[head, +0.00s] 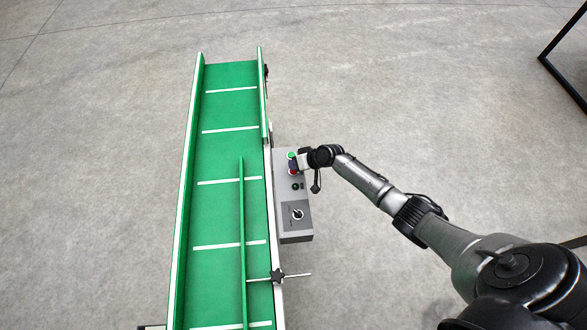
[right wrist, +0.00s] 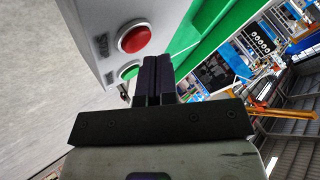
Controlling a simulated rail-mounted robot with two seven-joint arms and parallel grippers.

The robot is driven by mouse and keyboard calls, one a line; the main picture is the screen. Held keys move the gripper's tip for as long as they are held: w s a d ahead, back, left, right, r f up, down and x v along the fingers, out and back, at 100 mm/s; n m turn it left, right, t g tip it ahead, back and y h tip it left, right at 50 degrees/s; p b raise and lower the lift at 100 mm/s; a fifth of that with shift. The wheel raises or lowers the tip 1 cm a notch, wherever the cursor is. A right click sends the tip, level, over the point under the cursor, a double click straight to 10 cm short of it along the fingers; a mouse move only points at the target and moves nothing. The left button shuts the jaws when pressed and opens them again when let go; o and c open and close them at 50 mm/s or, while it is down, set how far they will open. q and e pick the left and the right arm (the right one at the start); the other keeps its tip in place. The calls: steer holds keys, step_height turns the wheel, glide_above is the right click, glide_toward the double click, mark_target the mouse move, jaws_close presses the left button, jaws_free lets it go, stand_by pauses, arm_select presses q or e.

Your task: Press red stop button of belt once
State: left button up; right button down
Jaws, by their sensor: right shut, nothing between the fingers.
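The red stop button (head: 293,172) sits on a grey control box (head: 292,222) at the right side of the green belt (head: 222,158). A green button (head: 291,155) is just above it in the head view. My right gripper (head: 297,162) is at the box's upper end, beside the two buttons. In the right wrist view the red button (right wrist: 134,37) is up and left of the shut, empty fingers (right wrist: 158,62). The green button (right wrist: 128,72) is partly hidden near the fingertips. I cannot tell whether the fingers touch anything. My left gripper is not in view.
A knob switch (head: 298,214) is on the box's lower part. A star knob (head: 277,276) with a rod sticks out from the belt's side. A black frame (head: 565,60) stands at the upper right. The floor (head: 400,110) right of the belt is clear.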

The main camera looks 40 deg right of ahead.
steer(key=shift+r, duration=0.2)
steer(key=shift+r+p, duration=0.75)
steer(key=shift+r, duration=0.05)
step_height(320, 180, up, 3)
steer(key=p, duration=0.3)
steer(key=shift+r, duration=0.15)
stand_by(0.4)
